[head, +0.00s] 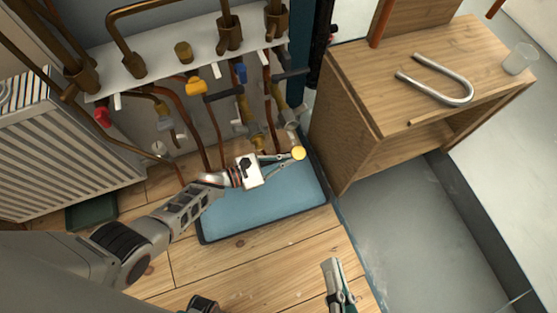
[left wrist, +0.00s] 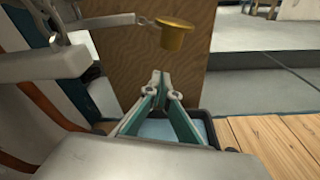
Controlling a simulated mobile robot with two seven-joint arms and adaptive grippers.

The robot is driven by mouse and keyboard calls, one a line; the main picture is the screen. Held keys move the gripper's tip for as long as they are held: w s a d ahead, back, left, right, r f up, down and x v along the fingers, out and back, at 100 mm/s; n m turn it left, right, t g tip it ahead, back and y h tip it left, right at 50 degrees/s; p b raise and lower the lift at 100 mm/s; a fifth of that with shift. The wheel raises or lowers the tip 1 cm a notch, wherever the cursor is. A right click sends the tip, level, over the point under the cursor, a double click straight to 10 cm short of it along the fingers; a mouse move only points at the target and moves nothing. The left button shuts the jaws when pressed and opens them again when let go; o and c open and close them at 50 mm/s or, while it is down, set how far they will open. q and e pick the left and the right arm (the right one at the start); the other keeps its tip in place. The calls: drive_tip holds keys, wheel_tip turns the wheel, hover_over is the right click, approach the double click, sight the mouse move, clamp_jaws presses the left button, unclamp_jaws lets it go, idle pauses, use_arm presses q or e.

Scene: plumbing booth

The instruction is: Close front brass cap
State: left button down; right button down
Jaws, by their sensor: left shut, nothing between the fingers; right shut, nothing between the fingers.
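The brass cap (head: 299,152) is a small gold-coloured disc near the lower right valves in the head view. In the left wrist view the cap (left wrist: 174,36) looks like a short cup with a wider rim, joined to a grey metal arm on its left. My left gripper (head: 287,157) is shut and empty, with its fingertips close to the cap. The left wrist view shows the fingertips (left wrist: 161,80) below the cap in the picture, with a visible gap. My right gripper (head: 338,283) is shut and empty over the wooden floor, low in the head view.
A white shelf (head: 200,50) carries copper pipes and valves above. A blue-lined tray (head: 260,205) lies on the floor under my left arm. A wooden cabinet (head: 345,125) stands close right of the cap, with a U-shaped pipe (head: 440,92) on top. A radiator (head: 60,155) stands at left.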

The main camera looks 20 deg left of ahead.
sight(296, 150)
use_arm(q)
drive_tip(key=shift+s+d+r, duration=0.1)
drive_tip(key=shift+s+r, duration=0.2)
drive_tip(key=shift+r, duration=0.65)
drive_tip(key=shift+s+d+r, duration=0.1)
drive_tip(key=shift+s+r, duration=0.2)
drive_tip(key=shift+r, duration=0.6)
drive_tip(key=shift+s+r, duration=0.1)
